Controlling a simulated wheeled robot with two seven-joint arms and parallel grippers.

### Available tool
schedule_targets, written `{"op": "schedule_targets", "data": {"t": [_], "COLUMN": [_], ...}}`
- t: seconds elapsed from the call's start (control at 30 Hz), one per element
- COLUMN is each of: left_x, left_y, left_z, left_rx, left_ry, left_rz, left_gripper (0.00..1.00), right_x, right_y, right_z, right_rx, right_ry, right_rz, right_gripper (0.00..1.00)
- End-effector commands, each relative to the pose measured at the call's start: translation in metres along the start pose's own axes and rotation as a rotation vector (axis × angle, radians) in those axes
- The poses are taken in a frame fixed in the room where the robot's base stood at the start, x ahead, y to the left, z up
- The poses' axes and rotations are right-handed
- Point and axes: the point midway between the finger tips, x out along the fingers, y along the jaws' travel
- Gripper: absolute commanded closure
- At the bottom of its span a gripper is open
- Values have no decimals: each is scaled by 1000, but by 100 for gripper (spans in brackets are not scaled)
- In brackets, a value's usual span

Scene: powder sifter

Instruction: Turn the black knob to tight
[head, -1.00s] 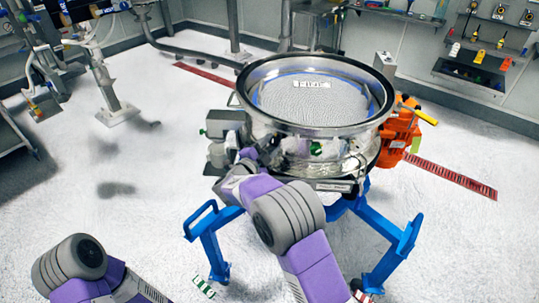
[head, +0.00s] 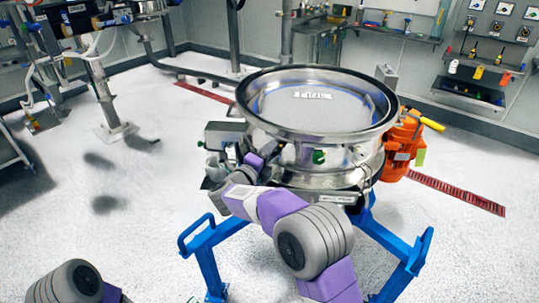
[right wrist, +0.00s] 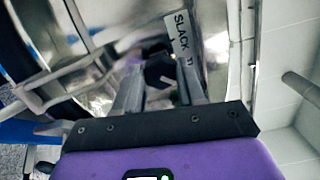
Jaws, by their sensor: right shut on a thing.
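The black knob (right wrist: 158,68) shows between the two fingers of my right gripper (right wrist: 161,78) in the right wrist view, and the gripper is shut on it. A white label (right wrist: 182,42) with "SLACK" and the start of another word is beside the knob. The knob's exact turn angle is hard to tell. In the head view my right arm reaches to the left front side of the round steel sifter (head: 318,75), and the knob is hidden there. Only a link of my left arm shows at the bottom left; its gripper is out of view.
The sifter stands on a blue frame (head: 208,262) with legs spreading to the front. An orange unit (head: 402,140) with a yellow handle is on its right side. Wall shelves with tools (head: 482,75) are at the back right.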

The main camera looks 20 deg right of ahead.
Motion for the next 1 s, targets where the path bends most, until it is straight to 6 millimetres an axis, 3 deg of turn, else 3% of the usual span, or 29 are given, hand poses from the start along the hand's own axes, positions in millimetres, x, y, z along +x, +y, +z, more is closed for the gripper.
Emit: {"op": "schedule_targets", "data": {"t": [0.53, 0.57, 0.7, 1.0], "left_x": [0, 0, 0, 0], "left_y": [0, 0, 0, 0], "left_z": [0, 0, 0, 0], "left_rx": [0, 0, 0, 0], "left_ry": [0, 0, 0, 0], "left_rz": [0, 0, 0, 0], "left_gripper": [57, 57, 57, 57], "right_x": [-1, -1, 0, -2], "right_y": [0, 0, 0, 0], "right_z": [1, 1, 1, 0], "right_rx": [27, 27, 26, 24], "right_ry": [-2, -2, -2, -1], "right_rz": [2, 2, 1, 1], "right_gripper": [91, 58, 36, 35]}}
